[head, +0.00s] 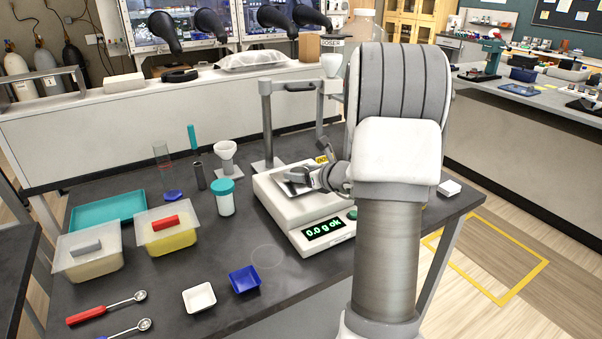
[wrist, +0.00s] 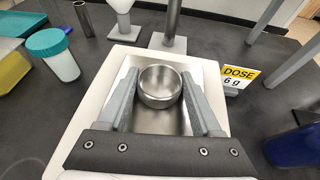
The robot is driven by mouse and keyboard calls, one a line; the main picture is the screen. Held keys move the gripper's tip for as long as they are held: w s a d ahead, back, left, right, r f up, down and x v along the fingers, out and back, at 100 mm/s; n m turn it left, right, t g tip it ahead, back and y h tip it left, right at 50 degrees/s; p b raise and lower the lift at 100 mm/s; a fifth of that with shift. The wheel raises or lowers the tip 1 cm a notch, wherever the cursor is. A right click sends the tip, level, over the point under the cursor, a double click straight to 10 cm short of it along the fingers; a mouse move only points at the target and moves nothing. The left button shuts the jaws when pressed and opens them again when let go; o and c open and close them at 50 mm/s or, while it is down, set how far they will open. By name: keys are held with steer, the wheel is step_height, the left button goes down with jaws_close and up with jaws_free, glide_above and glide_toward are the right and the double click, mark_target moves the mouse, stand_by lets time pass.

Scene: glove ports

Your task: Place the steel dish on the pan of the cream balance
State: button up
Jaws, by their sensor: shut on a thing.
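The cream balance (head: 285,213) stands on the dark bench, and its green display reads 0.0 g ok. Its square steel pan (wrist: 160,122) shows under the fingers in the wrist view. My gripper (wrist: 160,76) is over the pan with its fingers on both sides of the round steel dish (wrist: 160,88), shut on it. The dish is upright and looks empty. I cannot tell whether its base touches the pan. In the head view my gripper (head: 308,178) and arm hide the dish and part of the pan.
A yellow DOSE 6 g card (wrist: 239,78) stands beside the balance. A grey post frame (head: 267,125) rises behind it. A teal-lidded jar (head: 225,197) and a white funnel (head: 225,152) are to the left.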

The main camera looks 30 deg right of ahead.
steer(key=o, duration=1.3)
steer(key=shift+o, duration=0.2)
steer(key=shift+r+p, duration=0.15)
steer(key=shift+p, duration=0.15)
steer(key=p+v, duration=0.1)
steer(key=v, duration=1.1)
steer(key=shift+a, duration=0.1)
